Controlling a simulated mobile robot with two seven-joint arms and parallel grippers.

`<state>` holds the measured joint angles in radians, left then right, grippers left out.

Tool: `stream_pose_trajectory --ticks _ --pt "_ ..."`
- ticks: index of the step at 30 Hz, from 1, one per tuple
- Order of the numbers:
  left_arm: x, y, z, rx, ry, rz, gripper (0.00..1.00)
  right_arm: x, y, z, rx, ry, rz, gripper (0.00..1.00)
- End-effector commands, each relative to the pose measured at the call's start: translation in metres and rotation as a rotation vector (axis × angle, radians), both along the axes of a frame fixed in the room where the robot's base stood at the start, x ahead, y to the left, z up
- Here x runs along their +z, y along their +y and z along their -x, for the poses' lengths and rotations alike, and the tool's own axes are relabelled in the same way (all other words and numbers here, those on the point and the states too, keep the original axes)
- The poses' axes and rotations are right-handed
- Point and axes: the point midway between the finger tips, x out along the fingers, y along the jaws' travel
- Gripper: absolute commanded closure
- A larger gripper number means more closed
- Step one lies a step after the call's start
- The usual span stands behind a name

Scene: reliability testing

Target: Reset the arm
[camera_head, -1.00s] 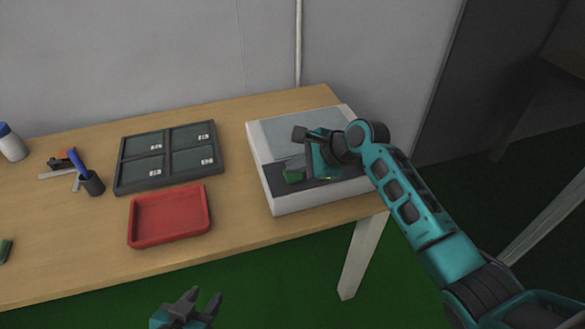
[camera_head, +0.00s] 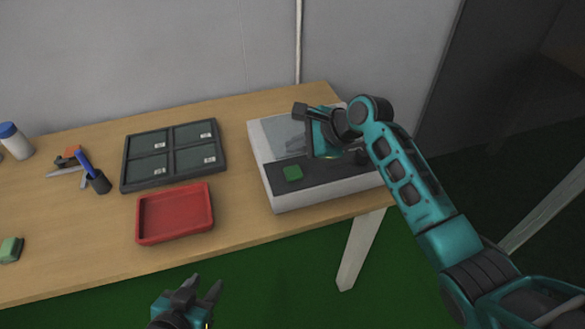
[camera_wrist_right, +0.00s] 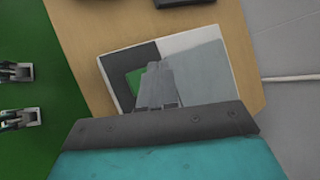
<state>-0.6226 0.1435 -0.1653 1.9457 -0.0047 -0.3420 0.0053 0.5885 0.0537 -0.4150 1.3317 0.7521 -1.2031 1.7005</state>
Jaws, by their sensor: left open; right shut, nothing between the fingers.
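My right arm reaches in from the right, and its gripper (camera_head: 318,132) hangs above the white and grey box (camera_head: 290,202) at the table's right end. In the right wrist view the right gripper's fingers (camera_wrist_right: 157,84) are together with nothing between them. A green block (camera_head: 292,173) lies on the box's dark front panel, apart from the gripper; it also shows in the right wrist view (camera_wrist_right: 134,80), partly hidden by the fingers. My left gripper (camera_head: 202,290) is open and empty, low in front of the table.
A red tray (camera_head: 175,236) and a dark four-compartment tray (camera_head: 125,187) stand left of the box. The wall (camera_head: 150,60) is behind the table.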

Motion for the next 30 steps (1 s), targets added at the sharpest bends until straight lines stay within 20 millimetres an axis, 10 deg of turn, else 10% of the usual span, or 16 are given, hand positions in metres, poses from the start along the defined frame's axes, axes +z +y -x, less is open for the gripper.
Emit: stream_pose_trajectory --ticks 13,22,30 --pt "-0.001 0.001 0.0 0.002 -0.003 -0.002 0.57 -0.019 -0.007 0.023 0.077 -0.056 0.064 1.0" --pt "-0.002 0.002 0.001 0.003 -0.001 -0.003 0.57 -0.076 -0.065 0.136 0.473 -0.323 0.439 1.0" --pt "-0.002 0.002 0.002 0.003 0.002 -0.003 0.57 -0.085 -0.134 0.239 0.855 -0.44 0.787 1.0"
